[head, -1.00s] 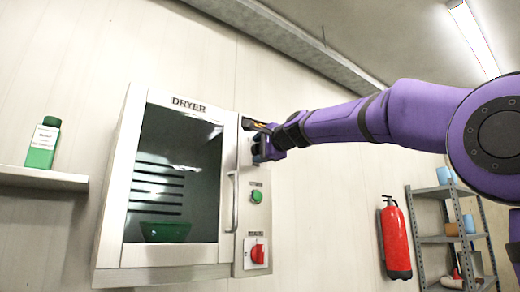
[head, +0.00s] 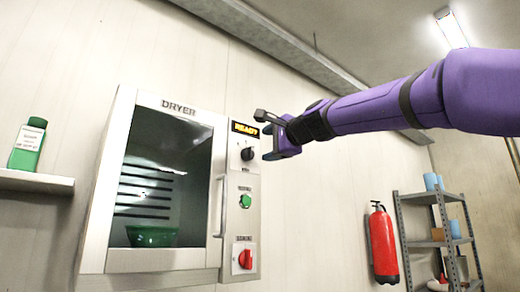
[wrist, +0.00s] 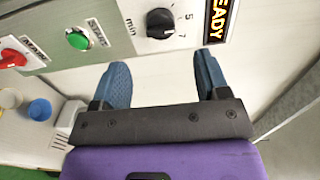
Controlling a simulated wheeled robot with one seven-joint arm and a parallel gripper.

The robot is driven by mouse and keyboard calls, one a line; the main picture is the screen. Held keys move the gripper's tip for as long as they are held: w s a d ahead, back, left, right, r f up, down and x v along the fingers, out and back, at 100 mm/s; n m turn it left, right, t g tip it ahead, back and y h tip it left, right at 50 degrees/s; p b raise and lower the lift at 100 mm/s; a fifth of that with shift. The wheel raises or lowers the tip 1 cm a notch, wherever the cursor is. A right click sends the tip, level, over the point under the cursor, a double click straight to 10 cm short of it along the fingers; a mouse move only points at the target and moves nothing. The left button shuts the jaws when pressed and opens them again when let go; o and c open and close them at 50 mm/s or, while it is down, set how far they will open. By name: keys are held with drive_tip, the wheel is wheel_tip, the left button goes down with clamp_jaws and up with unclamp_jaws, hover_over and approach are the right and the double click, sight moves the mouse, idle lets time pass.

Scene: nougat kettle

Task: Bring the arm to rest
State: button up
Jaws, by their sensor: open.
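My purple arm reaches in from the right in the head view. My gripper (head: 266,136) is open and empty in front of the dryer's control panel, just right of the black knob (head: 247,154). In the wrist view my gripper (wrist: 160,82) shows two blue fingers spread apart with nothing between them. The black knob (wrist: 160,22) lies beyond the fingertips, apart from them. The dryer (head: 120,105) is a white cabinet on the wall with its glass door shut. A green bowl (head: 152,236) is inside. The panel display (head: 244,128) reads READY.
A green start button (head: 245,201) and red switch (head: 245,257) sit lower on the panel. A green bottle (head: 27,145) stands on a wall shelf (head: 30,181) at left. A fire extinguisher (head: 383,245) and a metal rack (head: 436,243) are at right.

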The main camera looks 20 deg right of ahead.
drive_tip(key=shift+s+d, duration=0.2)
drive_tip(key=shift+s, duration=0.5)
drive_tip(key=s+d+f+n+g+h, duration=0.1)
drive_tip(key=s+f+n+g, duration=0.3)
drive_tip(key=s+f, duration=0.5)
drive_tip(key=s+d+f+n+g+h, duration=0.2)
drive_tip(key=s+f, duration=0.7)
drive_tip(key=f, duration=1.3)
drive_tip(key=s+d+f+n+g+h, duration=0.1)
drive_tip(key=s+f+n+g, duration=0.5)
drive_tip(key=f, duration=1)
drive_tip(key=s+n+h, duration=0.1)
drive_tip(key=s+n, duration=0.1)
drive_tip(key=s, duration=0.2)
drive_tip(key=shift+d+h, duration=0.2)
drive_tip(key=shift+h, duration=0.1)
